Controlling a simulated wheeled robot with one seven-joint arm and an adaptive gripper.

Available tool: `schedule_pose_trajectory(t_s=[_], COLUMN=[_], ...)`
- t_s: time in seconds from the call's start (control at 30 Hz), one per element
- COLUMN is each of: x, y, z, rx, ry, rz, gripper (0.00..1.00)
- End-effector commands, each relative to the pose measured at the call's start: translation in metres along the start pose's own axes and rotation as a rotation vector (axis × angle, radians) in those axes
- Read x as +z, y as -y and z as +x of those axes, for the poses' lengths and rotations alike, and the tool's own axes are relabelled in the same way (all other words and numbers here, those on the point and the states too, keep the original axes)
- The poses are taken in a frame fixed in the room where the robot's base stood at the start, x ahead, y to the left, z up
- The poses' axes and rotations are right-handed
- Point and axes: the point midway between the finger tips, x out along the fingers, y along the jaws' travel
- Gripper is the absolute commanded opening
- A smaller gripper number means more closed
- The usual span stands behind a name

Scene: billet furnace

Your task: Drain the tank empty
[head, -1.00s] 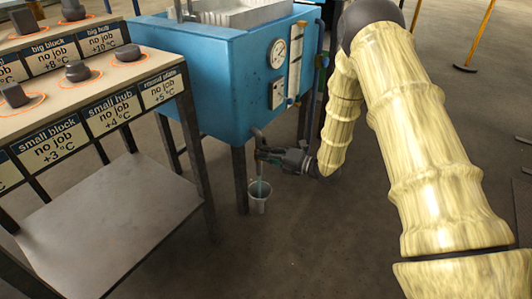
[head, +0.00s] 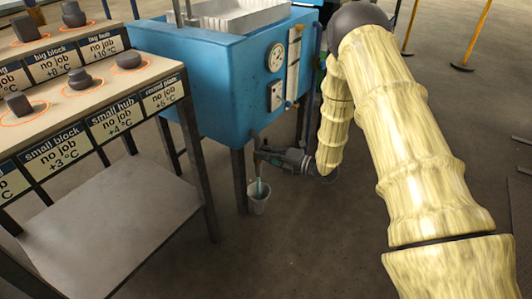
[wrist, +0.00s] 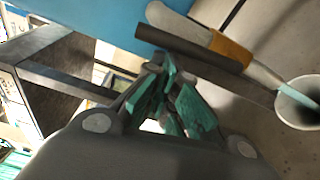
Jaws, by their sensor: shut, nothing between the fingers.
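The blue tank (head: 205,95) stands on dark legs, with a round dial (head: 276,57) and an upright sight glass (head: 293,72) on its side. Its level is too small to read. A drain pipe with a brass-coloured valve body (wrist: 229,48) comes out low on the tank. A dark lever (wrist: 185,48) lies roughly along the pipe. A pale blue stream (wrist: 298,96) runs from the outlet into a bucket (head: 259,205) on the floor. My gripper (head: 264,157) is beside the valve; in the wrist view its green-padded fingers (wrist: 170,95) are shut, empty, close to the lever.
A bench (head: 100,98) with dark metal pieces and job labels stands at the left, with a grey lower shelf (head: 110,225). A white ribbed basket (head: 245,15) sits in the tank's top. The floor right of the bucket is clear. Yellow poles stand at the back right.

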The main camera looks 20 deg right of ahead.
Motion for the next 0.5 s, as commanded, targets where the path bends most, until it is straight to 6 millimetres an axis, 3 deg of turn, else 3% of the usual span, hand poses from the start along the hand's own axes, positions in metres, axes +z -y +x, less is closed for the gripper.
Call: schedule_pose_trajectory(t_s=[0.23, 0.5], x=[-0.035, -0.031], y=[-0.003, -0.004], z=[0.020, -0.034], rx=[0.000, -0.001], ry=[-0.009, -0.005], rz=[0.003, 0.002], gripper=[0.00, 0.00])
